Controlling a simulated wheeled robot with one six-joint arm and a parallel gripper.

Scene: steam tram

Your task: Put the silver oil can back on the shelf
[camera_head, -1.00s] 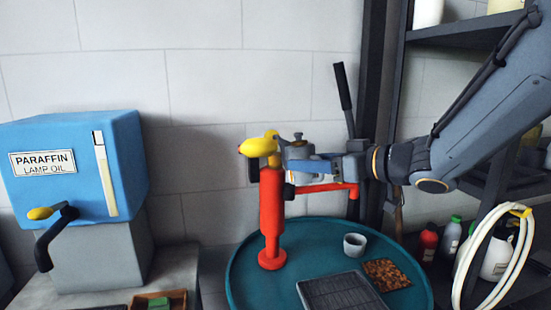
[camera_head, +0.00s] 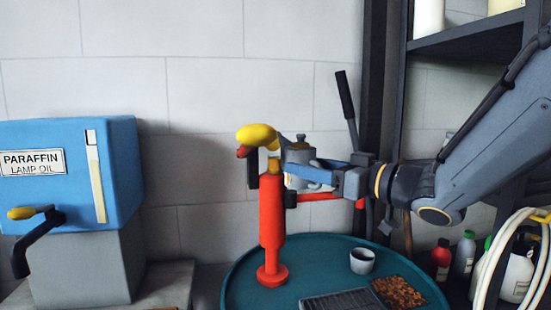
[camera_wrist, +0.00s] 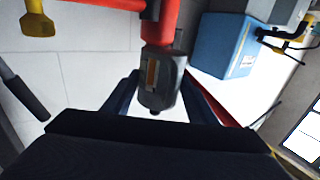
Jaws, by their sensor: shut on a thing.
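The silver oil can (camera_head: 299,152), with a small knob on top, is held in my gripper (camera_head: 325,174) above the teal round table. The can looks roughly upright and partly hidden by the fingers. In the wrist view, the can (camera_wrist: 160,82) sits between both fingers and shows an amber strip on its side. The red pump (camera_head: 271,225) with a yellow handle stands just left of the can; I cannot tell whether they touch. The dark shelf (camera_head: 470,40) is at the upper right, behind my arm.
The teal table (camera_head: 240,290) also bears a grey cup (camera_head: 362,261), a dark grid tray and a brown mat. A blue paraffin box (camera_head: 75,175) stands at left. Bottles and a white hose coil (camera_head: 495,260) are at lower right. A dark lever (camera_head: 346,100) rises behind my gripper.

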